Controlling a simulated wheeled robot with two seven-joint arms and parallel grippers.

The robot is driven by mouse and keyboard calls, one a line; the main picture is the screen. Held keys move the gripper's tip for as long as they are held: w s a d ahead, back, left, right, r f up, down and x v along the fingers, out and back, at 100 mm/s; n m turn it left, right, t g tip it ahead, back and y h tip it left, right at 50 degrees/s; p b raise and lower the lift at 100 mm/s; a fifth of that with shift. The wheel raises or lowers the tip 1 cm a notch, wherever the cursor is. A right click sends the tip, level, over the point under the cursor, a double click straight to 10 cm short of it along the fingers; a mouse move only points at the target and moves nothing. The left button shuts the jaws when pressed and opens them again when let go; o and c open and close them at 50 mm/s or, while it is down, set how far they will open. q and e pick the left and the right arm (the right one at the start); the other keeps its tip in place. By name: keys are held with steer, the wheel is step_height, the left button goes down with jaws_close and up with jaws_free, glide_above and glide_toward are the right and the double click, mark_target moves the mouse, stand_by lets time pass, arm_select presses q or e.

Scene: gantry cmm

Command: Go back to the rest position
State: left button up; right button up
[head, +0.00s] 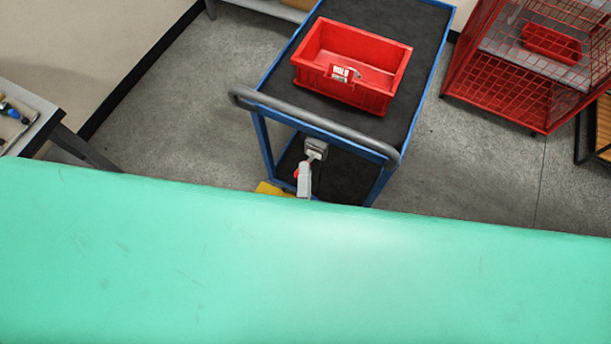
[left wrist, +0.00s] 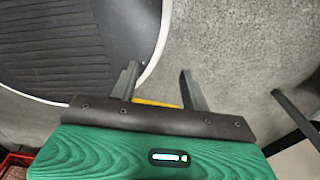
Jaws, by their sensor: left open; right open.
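My left gripper (left wrist: 158,78) shows in the left wrist view. Its two grey fingers stand apart with nothing between them, over bare grey floor. A yellow strip shows low between the fingers, behind the dark palm edge; I cannot tell what it belongs to. My left gripper does not show in the head view. I cannot make out the fingers of my right gripper in either view. A smooth green surface very close to the camera fills the lower half of the head view and hides what lies below.
A blue-framed cart (head: 428,60) with a grey handle carries a red bin (head: 345,88). A red wire cage (head: 500,85) stands at the right. A table (head: 45,118) with tools stands at the left. Grey floor (head: 190,100) is clear between table and cart.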

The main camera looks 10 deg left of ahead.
steer(key=s+d+f+n+g+y, duration=0.25)
steer(key=f+n+g, duration=0.3)
steer(key=f, duration=1.15)
steer(key=s+d+f+n+g+y, duration=0.15)
steer(key=d+f+n+g, duration=0.4)
steer(key=f, duration=1.15)
steer(key=s+d+f+n+g+h, duration=0.1)
steer(key=s+d+f+n, duration=0.25)
steer(key=f, duration=0.35)
steer(key=s+d+f+n+g+h, duration=0.2)
steer(key=s+d+f, duration=0.3)
steer(key=f, duration=0.1)
arm_select(q)
steer(key=shift+w, duration=0.65)
arm_select(e)
steer(key=s+d+f+n+g+h, duration=0.2)
steer(key=s+d+f+g, duration=0.3)
steer(key=s+d, duration=0.8)
step_height(320, 180, down, 3)
steer(key=shift+s+d+f+h, duration=0.1)
steer(key=shift+s+d+h, duration=0.3)
steer(key=shift+d, duration=0.2)
